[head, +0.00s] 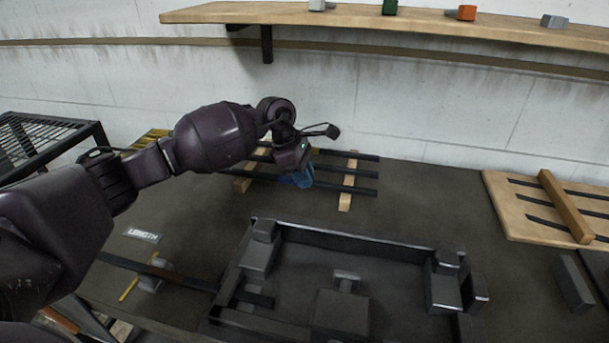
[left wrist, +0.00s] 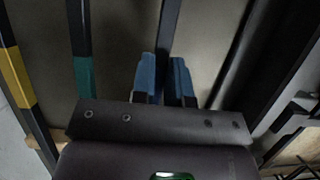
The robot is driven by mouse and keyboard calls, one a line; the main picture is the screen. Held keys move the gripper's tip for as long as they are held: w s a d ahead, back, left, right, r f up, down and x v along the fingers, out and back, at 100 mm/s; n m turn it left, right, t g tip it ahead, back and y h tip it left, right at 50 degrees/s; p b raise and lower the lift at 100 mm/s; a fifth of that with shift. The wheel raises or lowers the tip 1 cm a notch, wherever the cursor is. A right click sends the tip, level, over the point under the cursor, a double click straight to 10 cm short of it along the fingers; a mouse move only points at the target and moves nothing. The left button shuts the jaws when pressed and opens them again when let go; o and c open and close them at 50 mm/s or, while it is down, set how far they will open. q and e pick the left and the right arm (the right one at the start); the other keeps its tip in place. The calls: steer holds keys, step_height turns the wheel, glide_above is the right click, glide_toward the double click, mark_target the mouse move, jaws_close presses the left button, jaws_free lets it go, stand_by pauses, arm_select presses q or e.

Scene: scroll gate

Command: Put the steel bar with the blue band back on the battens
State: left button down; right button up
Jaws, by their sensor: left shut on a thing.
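My left gripper (head: 302,180) has blue fingertips and is shut on a dark steel bar (head: 350,190), the nearest of three parallel bars at the wooden battens (head: 346,196). In the left wrist view the bar (left wrist: 168,28) runs between the blue fingers (left wrist: 164,80). No blue band shows apart from the blue fingers; the gripped part is hidden. The bar lies across the right batten in the picture; I cannot tell whether it touches it. Beside it are a bar with a green-teal band (left wrist: 83,72) and one with a yellow band (left wrist: 17,78). My right gripper is not in view.
A dark walled fixture (head: 345,240) stands in front of the battens. Another bar (head: 190,281) with a brown band reaches into its left side. A slotted wooden board (head: 515,205) lies at right. A shelf (head: 420,24) with small blocks hangs above.

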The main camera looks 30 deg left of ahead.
arm_select(q)
steer(key=c, duration=1.1)
jaws_free()
steer(key=shift+o, duration=0.2)
steer(key=shift+f, duration=0.15)
steer(key=v, duration=1.1)
steer(key=shift+p, duration=0.4)
steer(key=shift+s+f, duration=0.1)
steer(key=shift+s, duration=0.1)
